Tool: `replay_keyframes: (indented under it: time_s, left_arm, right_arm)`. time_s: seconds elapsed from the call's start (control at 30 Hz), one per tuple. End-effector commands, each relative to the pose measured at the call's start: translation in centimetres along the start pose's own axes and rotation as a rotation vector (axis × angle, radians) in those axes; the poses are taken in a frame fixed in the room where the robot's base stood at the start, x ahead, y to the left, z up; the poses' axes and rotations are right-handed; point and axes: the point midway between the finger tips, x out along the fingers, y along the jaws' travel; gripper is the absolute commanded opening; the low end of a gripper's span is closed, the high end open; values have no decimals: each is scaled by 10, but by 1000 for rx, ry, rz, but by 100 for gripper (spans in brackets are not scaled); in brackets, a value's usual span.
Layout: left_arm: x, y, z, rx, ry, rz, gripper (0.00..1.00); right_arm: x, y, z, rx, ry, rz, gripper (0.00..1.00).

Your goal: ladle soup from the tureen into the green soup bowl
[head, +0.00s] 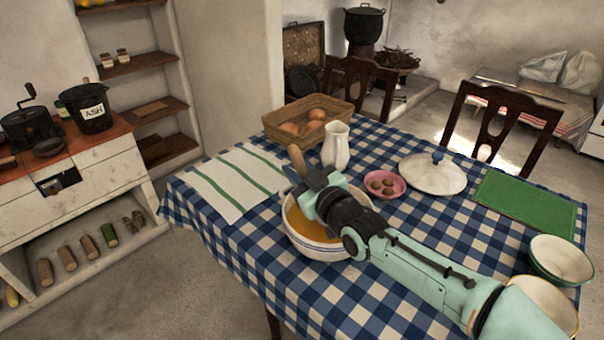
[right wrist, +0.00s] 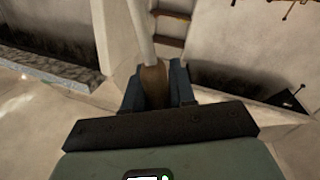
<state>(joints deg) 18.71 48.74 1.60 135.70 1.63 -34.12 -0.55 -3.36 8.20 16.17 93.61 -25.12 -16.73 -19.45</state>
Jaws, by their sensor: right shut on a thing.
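The tureen (head: 318,250) is a wide pale pot with a blue band and orange-brown soup (head: 298,222) in it, on the near part of the table. My right gripper (head: 318,180) is above it, shut on the ladle, whose wooden handle (head: 297,158) sticks up past the jaws. In the right wrist view the wooden handle (right wrist: 154,82) sits between the fingers, with a pale shaft running on from it. The ladle's bowl is hidden. The green soup bowl (head: 562,260), green outside and pale inside, stands empty at the table's right edge. My left gripper is out of view.
A cream bowl (head: 548,302) stands close before the green one, partly behind my right arm. A white lid (head: 432,178), pink dish (head: 385,194), white jug (head: 336,148), basket (head: 318,103) and green mat (head: 525,200) lie beyond the tureen. A striped towel (head: 222,180) is at left.

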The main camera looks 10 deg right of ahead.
Motion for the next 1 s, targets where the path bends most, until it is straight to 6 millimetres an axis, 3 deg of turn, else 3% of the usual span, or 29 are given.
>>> replay_keyframes:
  time_s: [0.33, 0.83, 1.0]
  left_arm:
    - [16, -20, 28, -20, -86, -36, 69]
    - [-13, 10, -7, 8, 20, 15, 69]
    - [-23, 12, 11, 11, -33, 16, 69]
  right_arm:
    - [0, -18, -7, -100, 4, -1, 0]
    - [0, -6, -39, -100, 3, 1, 0]
    - [0, -2, -52, -100, 4, 2, 0]
